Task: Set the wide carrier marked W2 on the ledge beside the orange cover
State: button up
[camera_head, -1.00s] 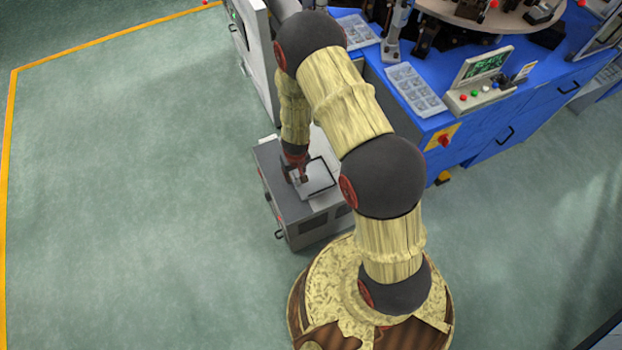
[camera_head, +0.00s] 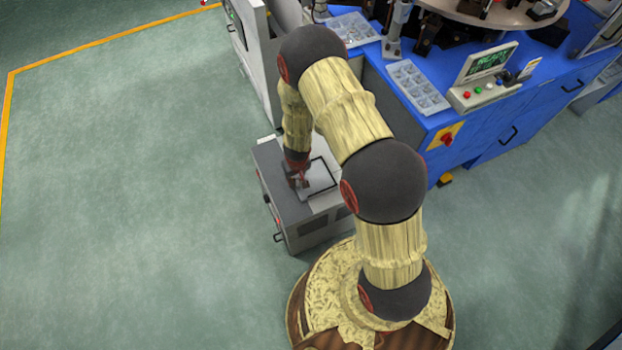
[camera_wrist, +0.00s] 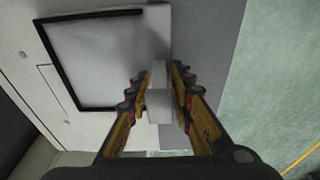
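My gripper (camera_head: 299,183) is low over the top of a grey cabinet in the head view; my arm partly hides it. In the wrist view its two yellow-and-black fingers (camera_wrist: 159,80) stand on either side of a small pale block (camera_wrist: 160,106). The fingers are close to the block, but I cannot tell whether they touch it. I see no W2 mark on it and cannot tell whether it belongs to the wide carrier. I cannot make out the orange cover or the ledge in either view.
The grey cabinet (camera_head: 314,226) has a black-framed pale panel (camera_wrist: 105,55) on top, left of my fingers in the wrist view. A blue workbench (camera_head: 480,125) with a grey pocketed tray (camera_head: 419,88) and a control box (camera_head: 485,92) stands to the right. The green floor at left is clear.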

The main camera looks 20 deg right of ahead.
grip_shut()
dwell(0.7)
